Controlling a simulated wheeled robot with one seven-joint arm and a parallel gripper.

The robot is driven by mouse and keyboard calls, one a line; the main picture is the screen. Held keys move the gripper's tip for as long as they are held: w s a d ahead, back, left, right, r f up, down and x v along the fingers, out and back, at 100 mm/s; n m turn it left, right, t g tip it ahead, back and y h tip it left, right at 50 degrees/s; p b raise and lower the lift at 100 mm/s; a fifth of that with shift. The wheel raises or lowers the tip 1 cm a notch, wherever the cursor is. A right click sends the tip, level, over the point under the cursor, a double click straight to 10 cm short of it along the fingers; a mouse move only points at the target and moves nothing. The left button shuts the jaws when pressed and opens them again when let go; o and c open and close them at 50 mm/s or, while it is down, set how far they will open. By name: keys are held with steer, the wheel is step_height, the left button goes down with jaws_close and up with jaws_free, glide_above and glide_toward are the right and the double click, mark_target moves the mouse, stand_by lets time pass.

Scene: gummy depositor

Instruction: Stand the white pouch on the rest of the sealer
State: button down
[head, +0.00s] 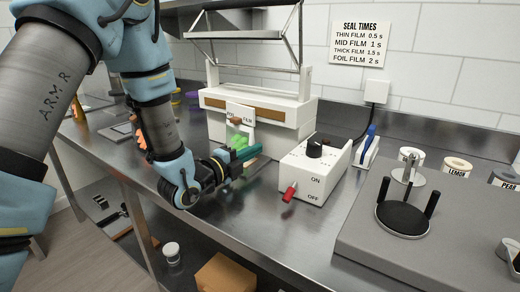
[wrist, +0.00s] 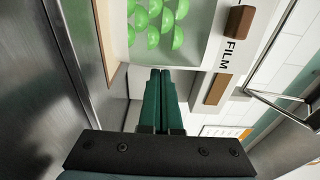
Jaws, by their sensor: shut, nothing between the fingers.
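The white pouch (head: 240,113) stands upright against the front of the white sealer (head: 216,123). Its printed top reads "FILM" and carries a brown tab; its clear lower part shows green gummies. In the wrist view the pouch (wrist: 205,45) lies just beyond my fingertips, turned sideways by the camera. My gripper (head: 257,150) is shut and empty, with its green fingers in front of the pouch's lower right side; the wrist view shows the fingers (wrist: 160,72) together. The rest (wrist: 107,38) shows as a wood-edged ledge by the pouch's bottom. My gripper hides its front in the head view.
A white control box (head: 315,160) with a black knob and red switch stands right of the sealer. A blue-handled tool (head: 370,140), grey platform (head: 440,215) and labelled jars (head: 457,167) are further right. The counter's front edge (head: 240,235) lies below my arm.

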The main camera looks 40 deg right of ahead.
steer(key=shift+w+a+f, duration=0.1)
steer(key=shift+w, duration=0.05)
steer(key=shift+w+a+f+b, duration=0.2)
steer(key=shift+w+b, duration=0.25)
steer(key=shift+b, duration=0.5)
steer(key=shift+w+a+r+b, duration=0.2)
steer(key=shift+w+b, duration=0.1)
steer(key=shift+w, duration=0.05)
